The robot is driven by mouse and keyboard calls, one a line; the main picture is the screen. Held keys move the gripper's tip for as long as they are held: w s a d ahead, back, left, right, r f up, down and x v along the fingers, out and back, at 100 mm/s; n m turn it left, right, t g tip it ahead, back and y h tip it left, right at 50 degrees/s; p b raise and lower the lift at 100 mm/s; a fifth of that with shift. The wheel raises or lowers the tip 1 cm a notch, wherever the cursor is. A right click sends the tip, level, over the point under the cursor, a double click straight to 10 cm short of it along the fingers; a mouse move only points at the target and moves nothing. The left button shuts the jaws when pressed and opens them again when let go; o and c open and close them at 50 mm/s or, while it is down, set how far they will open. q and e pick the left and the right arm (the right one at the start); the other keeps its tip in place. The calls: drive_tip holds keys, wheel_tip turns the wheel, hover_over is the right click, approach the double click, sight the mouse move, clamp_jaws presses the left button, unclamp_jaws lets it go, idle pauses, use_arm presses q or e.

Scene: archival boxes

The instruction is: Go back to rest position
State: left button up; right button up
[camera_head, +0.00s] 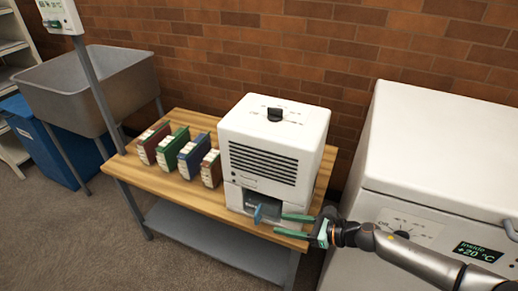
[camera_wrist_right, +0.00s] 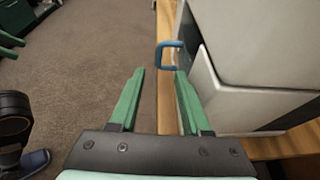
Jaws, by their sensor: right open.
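My right gripper (camera_head: 281,225) is open, with its two green fingers pointing left beside the front lower part of the white dehumidifier (camera_head: 262,128) on the wooden bench. A blue handle (camera_head: 258,213) sticks out from the dehumidifier's lower opening, just beyond the fingertips. In the right wrist view, the open right gripper (camera_wrist_right: 159,74) has nothing between its fingers, and the blue handle (camera_wrist_right: 163,58) lies ahead of the tips, apart from them. Green finger-like parts at the left edge of that view seem to be my left gripper (camera_wrist_right: 10,40), cut off by the frame.
Several coloured archival boxes (camera_head: 190,157) stand in a row on the wooden bench (camera_head: 165,190). A white chest unit (camera_head: 440,135) with a +20 °C display is at the right. A grey sink (camera_head: 85,88) and a blue bin (camera_head: 50,145) are at the left. The floor in front is clear.

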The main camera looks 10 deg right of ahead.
drive_tip(key=s+a+m+t+h, duration=0.1)
drive_tip(key=s+a+m+t, duration=0.15)
drive_tip(key=m, duration=0.65)
drive_tip(key=s+a+m+t+h, duration=0.15)
drive_tip(key=a+m, duration=0.25)
drive_tip(key=m, duration=0.6)
drive_tip(key=s+d+f+m+g+h, duration=0.25)
drive_tip(key=s+m, duration=0.45)
drive_tip(key=m, duration=0.5)
drive_tip(key=s+d+f+m+g+h, duration=0.1)
drive_tip(key=s+f+m+h, duration=0.2)
drive_tip(key=s+m, duration=0.65)
use_arm(q)
wheel_tip(320, 180, up, 14)
drive_tip(key=s+a+p, duration=0.1)
drive_tip(key=a+p, duration=0.1)
drive_tip(key=p, duration=1.6)
drive_tip(key=shift+a+f+n+y, duration=0.2)
drive_tip(key=shift+a+n+y, duration=0.15)
drive_tip(key=shift+n+y, duration=0.05)
use_arm(e)
drive_tip(key=d+r+m, duration=0.3)
drive_tip(key=r+m, duration=0.1)
drive_tip(key=r, duration=0.9)
drive_tip(key=shift+s+d+h, duration=0.15)
drive_tip(key=shift+h, duration=0.15)
use_arm(q)
drive_tip(key=shift+s+f, duration=0.1)
